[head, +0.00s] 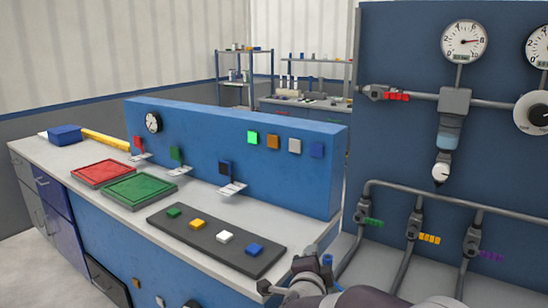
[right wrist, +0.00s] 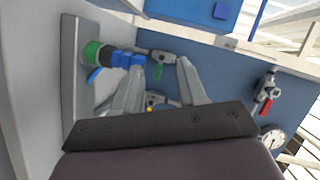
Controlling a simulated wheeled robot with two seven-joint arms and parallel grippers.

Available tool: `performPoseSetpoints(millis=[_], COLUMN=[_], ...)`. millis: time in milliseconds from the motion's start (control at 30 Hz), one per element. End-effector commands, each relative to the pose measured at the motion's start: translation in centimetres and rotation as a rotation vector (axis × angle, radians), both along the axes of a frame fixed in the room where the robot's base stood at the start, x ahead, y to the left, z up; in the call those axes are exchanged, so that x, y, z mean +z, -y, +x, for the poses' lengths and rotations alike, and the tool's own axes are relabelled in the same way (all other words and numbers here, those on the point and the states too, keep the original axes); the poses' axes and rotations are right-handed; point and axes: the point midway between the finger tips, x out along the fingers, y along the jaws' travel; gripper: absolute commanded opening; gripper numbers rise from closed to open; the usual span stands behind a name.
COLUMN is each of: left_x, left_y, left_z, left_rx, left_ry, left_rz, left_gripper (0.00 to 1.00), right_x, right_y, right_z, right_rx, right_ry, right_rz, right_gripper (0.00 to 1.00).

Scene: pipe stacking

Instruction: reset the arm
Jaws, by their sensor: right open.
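My right arm comes in from the bottom of the head view, with its gripper (head: 305,268) beside the right end of the workbench. In the right wrist view the two grey fingers of the right gripper (right wrist: 160,70) stand apart. I see nothing clamped between them. A blue fitting (right wrist: 126,59) with a green ring (right wrist: 95,53) shows by the left fingertip; I cannot tell if they touch. In the head view a small blue part (head: 328,260) shows beside the gripper. My left gripper is not in view.
The workbench (head: 215,190) holds a red tray (head: 103,174), a green tray (head: 138,188) and a dark strip (head: 190,235) with coloured blocks. A blue panel (head: 395,65) with pipes, gauges and coloured valves stands to the right. Pipes rise close to my right arm.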

Motion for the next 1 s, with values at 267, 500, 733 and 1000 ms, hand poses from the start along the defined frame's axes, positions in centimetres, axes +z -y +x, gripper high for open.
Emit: performPoseSetpoints(millis=[267,500,733,1000], left_x=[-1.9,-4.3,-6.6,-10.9], left_y=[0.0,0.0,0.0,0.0], left_z=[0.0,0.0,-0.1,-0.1], left_rx=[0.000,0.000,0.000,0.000], left_ry=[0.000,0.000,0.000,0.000], left_rz=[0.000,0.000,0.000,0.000], left_gripper=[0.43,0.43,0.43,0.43], right_x=[-9.6,-17.4,-21.3,-24.9], right_y=[-3.7,-0.9,3.8,9.1], right_z=[-6.0,-15.9,-24.1,-28.1], right_rx=[0.548,0.968,1.207,1.194], right_ry=[-0.431,-0.800,-1.056,-1.178], right_rz=[-0.366,-0.636,-0.759,-0.759], right_gripper=[0.41,0.41,0.41,0.41])
